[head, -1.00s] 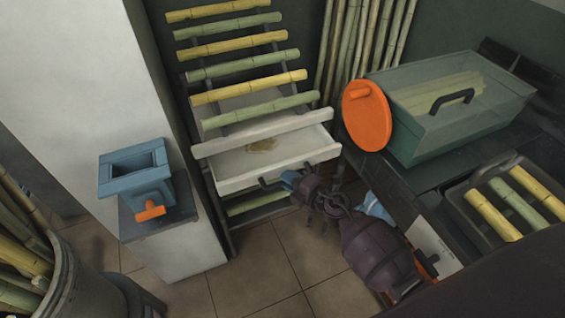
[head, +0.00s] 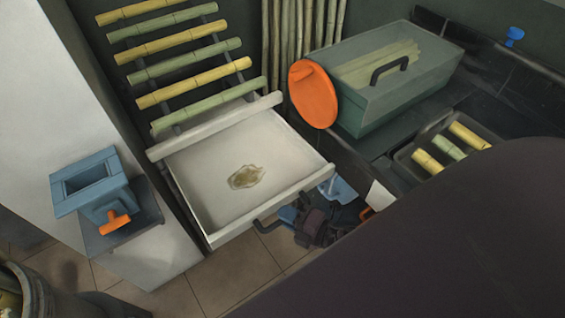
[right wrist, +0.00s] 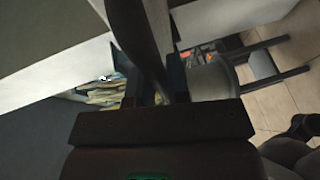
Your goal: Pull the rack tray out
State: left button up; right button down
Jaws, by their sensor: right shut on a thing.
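The white rack tray (head: 210,190) is pulled well out of the rack in the head view, its inside open to view with a brownish patch (head: 245,177) on its floor. A dark handle (head: 262,228) is fixed to its front panel. My right gripper (head: 290,214) is at the front panel, shut on this handle. In the right wrist view, the dark handle (right wrist: 137,35) runs between the fingers of my right gripper (right wrist: 155,88). My left gripper is not in view.
Bamboo-like rungs (head: 195,66) rise behind the tray. A blue hopper with an orange knob (head: 95,185) stands at left. At right, a counter holds a green clear-lidded box (head: 375,85), an orange disc (head: 312,95) and a tray of cane pieces (head: 415,143). Tiled floor (head: 220,275) shows below.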

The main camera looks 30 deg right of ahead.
jog(key=c, duration=1.1)
grip_release()
jog(key=v, duration=1.1)
jog(key=shift+r, duration=0.1)
